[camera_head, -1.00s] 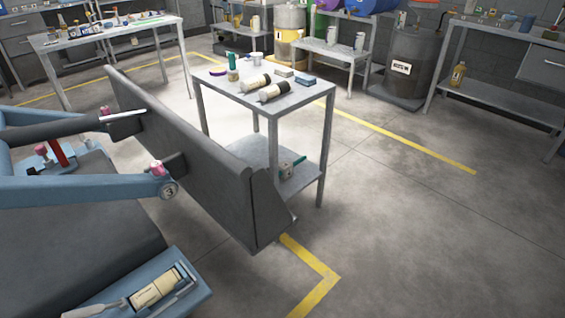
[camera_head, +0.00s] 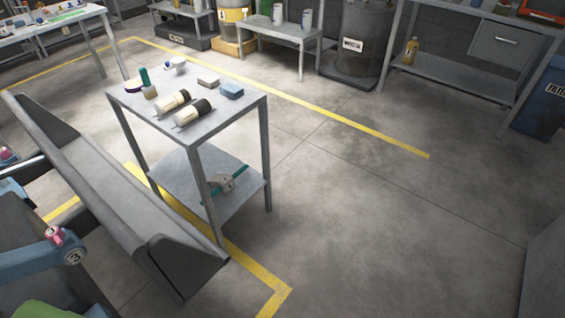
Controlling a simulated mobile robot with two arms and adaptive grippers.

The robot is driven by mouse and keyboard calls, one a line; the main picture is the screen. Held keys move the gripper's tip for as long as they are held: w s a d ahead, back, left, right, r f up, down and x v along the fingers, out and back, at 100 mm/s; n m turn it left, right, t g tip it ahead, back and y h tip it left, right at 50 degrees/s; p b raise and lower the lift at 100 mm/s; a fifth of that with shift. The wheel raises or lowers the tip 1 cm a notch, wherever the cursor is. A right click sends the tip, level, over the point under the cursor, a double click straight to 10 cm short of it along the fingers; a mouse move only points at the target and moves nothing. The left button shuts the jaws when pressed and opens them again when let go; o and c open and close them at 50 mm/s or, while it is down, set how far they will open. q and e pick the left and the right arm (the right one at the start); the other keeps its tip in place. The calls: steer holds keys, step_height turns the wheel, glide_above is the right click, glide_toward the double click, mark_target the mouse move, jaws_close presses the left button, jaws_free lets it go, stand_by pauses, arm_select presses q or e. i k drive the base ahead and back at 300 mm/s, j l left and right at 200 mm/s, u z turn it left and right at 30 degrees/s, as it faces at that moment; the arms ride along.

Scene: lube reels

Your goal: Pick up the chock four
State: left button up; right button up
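I cannot make out any object marked as chock four. On the lower shelf of the small metal cart lies a small grey block-like thing (camera_head: 221,184) with a teal strip (camera_head: 232,178) beside or across it. It is too small to tell what it is or whether it has a number. Neither of my grippers shows in the head view.
The grey metal cart (camera_head: 240,108) carries two cartridges (camera_head: 172,104), a blue block (camera_head: 231,90) and small containers. A loader bucket (camera_head: 110,200) stands left of it, with a blue arm marked 3 (camera_head: 35,257).

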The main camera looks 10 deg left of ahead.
mark_target(224, 184)
steer(key=i+l+z, duration=0.2)
steer(key=i, duration=0.8)
steer(key=i+l+z, duration=0.15)
steer(key=i, duration=0.8)
steer(key=i+u, duration=0.4)
steer(key=i+l+u, duration=0.2)
steer(key=u, duration=0.25)
steer(key=i+l+u, duration=0.25)
steer(key=u, duration=0.15)
steer(key=i+l+u, duration=0.4)
steer(key=k+j, duration=0.05)
steer(key=k, duration=0.05)
